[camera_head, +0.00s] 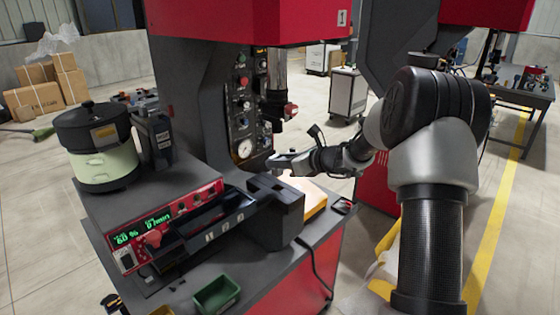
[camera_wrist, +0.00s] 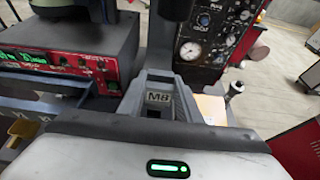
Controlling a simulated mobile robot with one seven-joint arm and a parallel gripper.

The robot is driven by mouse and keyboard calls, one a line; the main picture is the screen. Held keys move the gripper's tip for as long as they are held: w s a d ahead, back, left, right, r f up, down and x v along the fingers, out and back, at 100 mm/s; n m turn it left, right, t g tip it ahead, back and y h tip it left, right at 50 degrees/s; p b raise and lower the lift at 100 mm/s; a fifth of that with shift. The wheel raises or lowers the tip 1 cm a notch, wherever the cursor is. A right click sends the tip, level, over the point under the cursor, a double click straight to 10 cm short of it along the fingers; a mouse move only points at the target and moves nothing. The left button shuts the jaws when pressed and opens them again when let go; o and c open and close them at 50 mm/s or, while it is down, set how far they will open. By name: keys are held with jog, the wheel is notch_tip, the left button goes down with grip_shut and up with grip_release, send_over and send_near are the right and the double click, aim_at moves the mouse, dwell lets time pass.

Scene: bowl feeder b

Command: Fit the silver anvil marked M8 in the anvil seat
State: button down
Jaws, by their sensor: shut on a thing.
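My gripper (camera_head: 287,161) is shut on the silver anvil marked M8 (camera_wrist: 157,97); the mark faces the wrist camera between my fingers. In the head view the anvil is too small to make out clearly at the fingertips. The gripper is in front of the red and dark grey press, above a dark grey block (camera_head: 277,212) on the bench. I cannot tell which part is the anvil seat; the wrist view does not show it clearly. The anvil appears held above the bench, with no visible contact with the press.
A press head (camera_head: 245,22) overhangs the work area, with a ram (camera_head: 277,85) below it. A control panel with a gauge (camera_head: 245,148) is behind. A bowl feeder (camera_head: 97,140) and red control box (camera_head: 165,225) stand left. A green bin (camera_head: 216,294) is in front.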

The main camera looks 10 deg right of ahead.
aim_at(281, 171)
jog(key=shift+f+b, duration=1.45)
jog(key=shift+f, duration=0.5)
jog(key=shift+f+b, duration=1.65)
jog(key=shift+b, duration=0.25)
jog(key=c, duration=1.3)
grip_release()
jog(key=shift+o, duration=0.5)
jog(key=v, duration=1.7)
jog(key=shift+s, duration=0.2)
jog(key=shift+r, duration=0.1)
